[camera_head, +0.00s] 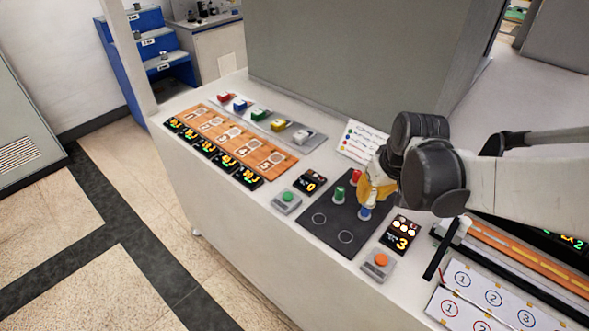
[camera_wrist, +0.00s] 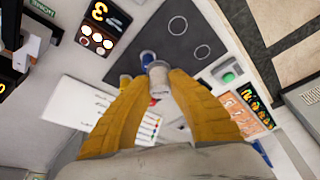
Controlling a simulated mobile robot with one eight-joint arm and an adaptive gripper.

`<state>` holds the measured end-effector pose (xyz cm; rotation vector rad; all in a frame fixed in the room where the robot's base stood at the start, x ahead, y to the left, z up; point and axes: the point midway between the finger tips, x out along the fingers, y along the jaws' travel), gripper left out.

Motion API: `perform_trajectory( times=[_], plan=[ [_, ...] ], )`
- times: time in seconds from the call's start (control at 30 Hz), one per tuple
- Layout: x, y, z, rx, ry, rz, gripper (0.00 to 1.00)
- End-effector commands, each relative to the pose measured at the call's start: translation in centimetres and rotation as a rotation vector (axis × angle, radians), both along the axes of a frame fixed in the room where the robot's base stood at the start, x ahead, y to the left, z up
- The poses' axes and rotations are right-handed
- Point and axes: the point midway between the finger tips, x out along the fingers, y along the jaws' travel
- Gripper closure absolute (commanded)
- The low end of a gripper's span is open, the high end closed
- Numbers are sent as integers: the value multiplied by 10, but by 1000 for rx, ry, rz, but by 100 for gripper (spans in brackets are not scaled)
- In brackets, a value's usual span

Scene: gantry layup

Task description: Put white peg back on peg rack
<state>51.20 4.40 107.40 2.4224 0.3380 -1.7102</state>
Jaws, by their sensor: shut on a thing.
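My gripper (camera_head: 368,193) is over the dark plate (camera_head: 325,236), which carries pegs and ring marks and may be the peg rack. In the wrist view, my gripper (camera_wrist: 158,80) has its yellow fingers shut on a whitish peg (camera_wrist: 158,70); the head view hides this peg behind the fingers. A green peg (camera_head: 338,194) and a red peg (camera_head: 354,177) stand left of my gripper. A blue peg (camera_head: 365,212) stands just below the fingertips and beside the held peg in the wrist view (camera_wrist: 147,57). Two ring marks on the plate's near part are empty.
An orange button box (camera_head: 381,263) and a display reading 3 (camera_head: 401,236) lie right of the plate. A green button box (camera_head: 287,201) and a display reading 0 (camera_head: 311,182) lie left. A sign (camera_head: 362,141) stands behind. Several coloured blocks lie farther left.

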Motion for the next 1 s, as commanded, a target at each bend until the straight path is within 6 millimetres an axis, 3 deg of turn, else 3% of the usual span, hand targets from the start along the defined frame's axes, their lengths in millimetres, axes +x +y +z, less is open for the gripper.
perform_trajectory(
  times=[0.17,0.5,0.77,1.0],
  plan=[
    [6,24,-17,-1,1,9,100],
    [26,99,-64,0,0,7,100],
    [29,113,-77,-1,0,3,100],
    [29,112,-111,0,0,2,100]
  ],
)
